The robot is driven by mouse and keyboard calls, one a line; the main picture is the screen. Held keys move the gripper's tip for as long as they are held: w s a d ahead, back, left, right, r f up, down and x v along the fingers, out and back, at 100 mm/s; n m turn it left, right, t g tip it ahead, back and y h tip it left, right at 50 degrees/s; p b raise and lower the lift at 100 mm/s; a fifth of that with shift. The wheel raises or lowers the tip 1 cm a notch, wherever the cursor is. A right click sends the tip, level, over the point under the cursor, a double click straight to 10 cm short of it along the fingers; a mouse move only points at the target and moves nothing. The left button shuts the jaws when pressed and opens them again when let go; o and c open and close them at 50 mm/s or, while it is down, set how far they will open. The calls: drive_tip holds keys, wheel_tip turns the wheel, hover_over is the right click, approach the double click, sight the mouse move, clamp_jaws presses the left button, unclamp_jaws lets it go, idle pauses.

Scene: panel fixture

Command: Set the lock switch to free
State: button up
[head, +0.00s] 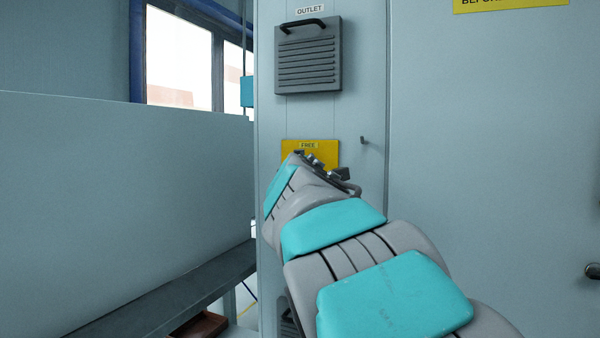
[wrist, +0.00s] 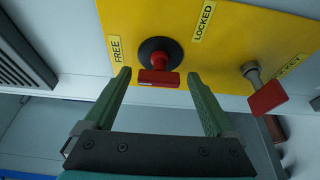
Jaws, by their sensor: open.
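The yellow lock panel (head: 330,152) is on the narrow wall section in the head view, mostly hidden behind my arm. In the wrist view the yellow panel (wrist: 225,60) carries a red switch handle (wrist: 158,77) on a round black base, with a FREE label (wrist: 116,50) to its left and a LOCKED label (wrist: 203,20) above right. My gripper (wrist: 158,75) is open, its two green fingers on either side of the red handle in the picture. A second red handle (wrist: 266,97) on a metal stem is at the right of the panel.
A grey louvred OUTLET cover (head: 308,55) with a black handle is above the panel. A small hook (head: 364,141) sticks out to the right of the panel. A grey partition (head: 120,190) stands at the left, with a dark ledge (head: 170,295) below it.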

drive_tip(key=s, duration=0.7)
drive_tip(key=shift+b, duration=0.4)
drive_tip(key=shift+d+r, duration=0.1)
drive_tip(key=shift+d, duration=0.05)
drive_tip(key=s+d+f+m+g+h, duration=0.35)
drive_tip(key=d+f+m, duration=0.35)
drive_tip(key=d+f, duration=0.65)
drive_tip(key=s+d+f+m+g+h, duration=0.2)
drive_tip(key=s+d+f+m+g, duration=0.3)
drive_tip(key=s+d+f, duration=0.5)
drive_tip(key=s+d+f+m+g+y, duration=0.15)
drive_tip(key=s+f+m+g, duration=0.4)
drive_tip(key=s+f, duration=1.05)
drive_tip(key=s+a+f+g+y, duration=0.1)
drive_tip(key=s+a+f+g, duration=0.1)
drive_tip(key=s, duration=0.5)
drive_tip(key=s+a+f+m+g+y, duration=0.1)
drive_tip(key=s+a+f+g+y, duration=0.1)
drive_tip(key=s, duration=0.6)
wheel_tip(320, 180, down, 2)
drive_tip(key=shift+s+a+f+g, duration=0.1)
drive_tip(key=shift+s+a+g, duration=0.2)
drive_tip(key=shift+g, duration=0.5)
drive_tip(key=shift+w, duration=0.15)
drive_tip(key=shift+c, duration=0.2)
